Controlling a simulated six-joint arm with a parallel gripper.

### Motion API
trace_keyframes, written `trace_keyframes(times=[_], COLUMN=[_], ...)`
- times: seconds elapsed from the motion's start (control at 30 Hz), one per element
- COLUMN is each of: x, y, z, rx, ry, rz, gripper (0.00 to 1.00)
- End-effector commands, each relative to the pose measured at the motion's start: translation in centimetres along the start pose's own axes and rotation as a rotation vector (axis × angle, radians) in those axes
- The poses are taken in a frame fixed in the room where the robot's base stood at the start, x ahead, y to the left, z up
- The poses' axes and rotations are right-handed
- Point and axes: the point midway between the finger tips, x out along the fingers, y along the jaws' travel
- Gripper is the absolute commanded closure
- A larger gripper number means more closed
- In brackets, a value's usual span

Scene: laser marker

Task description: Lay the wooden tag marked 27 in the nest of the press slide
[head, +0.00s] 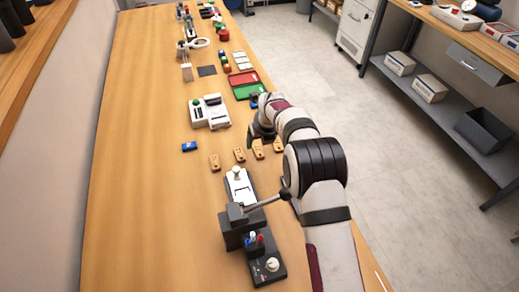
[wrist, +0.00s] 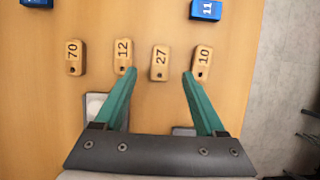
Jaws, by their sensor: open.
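The wooden tag marked 27 (wrist: 160,62) lies on the bench in a row with tags 70 (wrist: 75,58), 12 (wrist: 123,57) and 10 (wrist: 202,62). My gripper (wrist: 160,73) is open and empty. Its green fingertips appear on either side of tag 27, the left one overlapping tag 12 and the right one close to tag 10. Whether they are at tag height I cannot tell. In the head view the row of tags (head: 239,155) shows, but the numbers are too small to read, and my arm hides the fingers. The white press slide (head: 240,188) sticks out of the dark press (head: 238,231).
A blue block (head: 189,146) lies left of the row. A white device with a green button (head: 209,112) and red and green trays (head: 247,91) stand farther back. The left bench side is clear.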

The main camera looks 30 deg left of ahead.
Motion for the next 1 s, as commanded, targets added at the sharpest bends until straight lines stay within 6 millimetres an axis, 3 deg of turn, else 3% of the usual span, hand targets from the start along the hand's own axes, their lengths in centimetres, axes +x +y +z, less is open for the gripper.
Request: trace_keyframes(times=[0.3, 0.6, 1.0], x=[5.4, 6.1, 6.1], y=[-0.1, -0.1, -0.1], z=[0.1, 0.2, 0.2], rx=[0.0, 0.0, 0.0], ry=[0.001, 0.0, 0.001], rz=[0.001, 0.001, 0.001], gripper=[0.28, 0.29, 1.0])
